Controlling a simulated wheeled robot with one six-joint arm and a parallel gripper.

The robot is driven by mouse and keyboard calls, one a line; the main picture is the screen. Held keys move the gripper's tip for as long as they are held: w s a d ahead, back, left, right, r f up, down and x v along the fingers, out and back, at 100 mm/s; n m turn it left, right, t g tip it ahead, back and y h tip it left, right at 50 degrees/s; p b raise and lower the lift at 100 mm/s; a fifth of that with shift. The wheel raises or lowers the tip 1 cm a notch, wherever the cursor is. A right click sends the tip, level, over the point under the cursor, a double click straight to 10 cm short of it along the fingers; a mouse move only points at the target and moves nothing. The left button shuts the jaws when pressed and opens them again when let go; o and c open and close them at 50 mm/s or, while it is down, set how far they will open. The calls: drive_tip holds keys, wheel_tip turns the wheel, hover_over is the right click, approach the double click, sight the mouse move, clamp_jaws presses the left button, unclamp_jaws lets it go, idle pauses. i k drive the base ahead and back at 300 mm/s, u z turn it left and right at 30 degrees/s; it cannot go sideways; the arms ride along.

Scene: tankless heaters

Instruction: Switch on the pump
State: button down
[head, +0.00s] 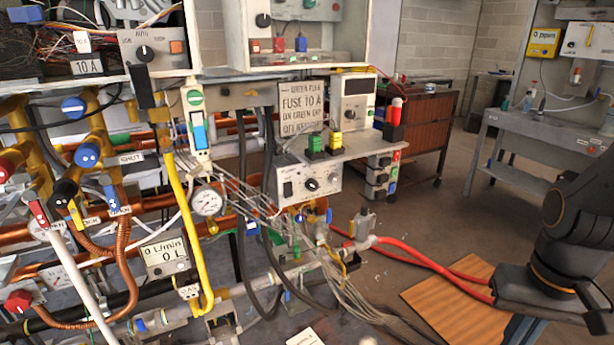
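I cannot tell for sure which part is the pump or its switch. A grey box (309,182) with a dark knob and small print stands below a shelf at the middle. A pale switch box (153,49) at the upper left has a black rotary knob, an orange button and the word AUTO. A narrow panel (197,122) below it has a green button on top and a blue rocker. My dark arm reaches in from the right edge, apart from all of these. My gripper is not in view.
Copper and yellow pipes with coloured valve handles crowd the left. A round gauge (208,201) and a flow meter box (165,256) sit among them. Red hoses (425,258) cross the floor beside a wooden board (458,300). Open floor lies at the centre right, before a grey bench (520,125).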

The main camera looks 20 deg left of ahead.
sight(287, 187)
drive_tip(key=z, duration=1.15)
drive_tip(key=k, duration=0.65)
drive_tip(key=u, duration=1.1)
drive_tip(key=i, duration=0.5)
